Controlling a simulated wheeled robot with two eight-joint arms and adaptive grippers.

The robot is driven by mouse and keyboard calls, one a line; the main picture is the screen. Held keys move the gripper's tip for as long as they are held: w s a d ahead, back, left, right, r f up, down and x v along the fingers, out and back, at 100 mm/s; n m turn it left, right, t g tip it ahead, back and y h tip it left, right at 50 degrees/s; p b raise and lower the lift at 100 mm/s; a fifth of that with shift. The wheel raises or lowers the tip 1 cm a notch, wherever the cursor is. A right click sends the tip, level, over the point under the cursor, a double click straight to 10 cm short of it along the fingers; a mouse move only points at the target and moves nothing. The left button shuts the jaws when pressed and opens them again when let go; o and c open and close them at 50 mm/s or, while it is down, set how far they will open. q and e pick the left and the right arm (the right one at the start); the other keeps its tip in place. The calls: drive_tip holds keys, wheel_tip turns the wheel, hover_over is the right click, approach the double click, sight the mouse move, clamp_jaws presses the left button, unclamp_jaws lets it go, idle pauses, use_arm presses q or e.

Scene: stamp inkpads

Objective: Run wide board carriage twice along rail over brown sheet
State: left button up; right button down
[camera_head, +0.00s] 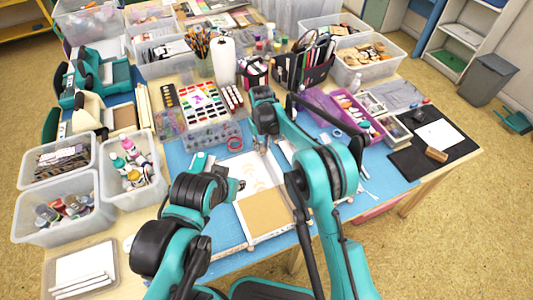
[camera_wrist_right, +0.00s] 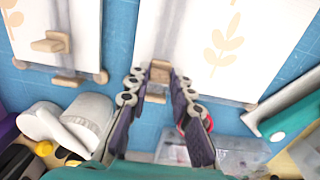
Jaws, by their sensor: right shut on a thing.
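The brown sheet (camera_head: 266,212) lies at the near end of a white-framed board on the blue mat. A white sheet with pale leaf prints (camera_head: 257,173) lies just beyond it. My right gripper (camera_head: 262,148) is over the far end of the boards. In the wrist view its fingers (camera_wrist_right: 158,88) are shut around a small wooden block (camera_wrist_right: 160,70) at the end of a grey strip, beside a white leaf-print sheet (camera_wrist_right: 222,45). A second wooden block piece (camera_wrist_right: 50,42) sits on the neighbouring board. My left gripper (camera_head: 238,186) is beside the white sheet; its fingers are unclear.
Paint trays (camera_head: 203,103), a white paper roll (camera_head: 223,62) and a purple tray (camera_head: 345,115) stand behind the mat. Bins with bottles (camera_head: 133,165) are at left. A black mat with a wooden block (camera_head: 436,154) is at right.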

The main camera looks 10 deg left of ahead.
drive_tip(key=shift+w+a, duration=0.2)
drive_tip(key=shift+w, duration=0.05)
drive_tip(key=c, duration=1.3)
unclamp_jaws()
wheel_tip(320, 180, up, 12)
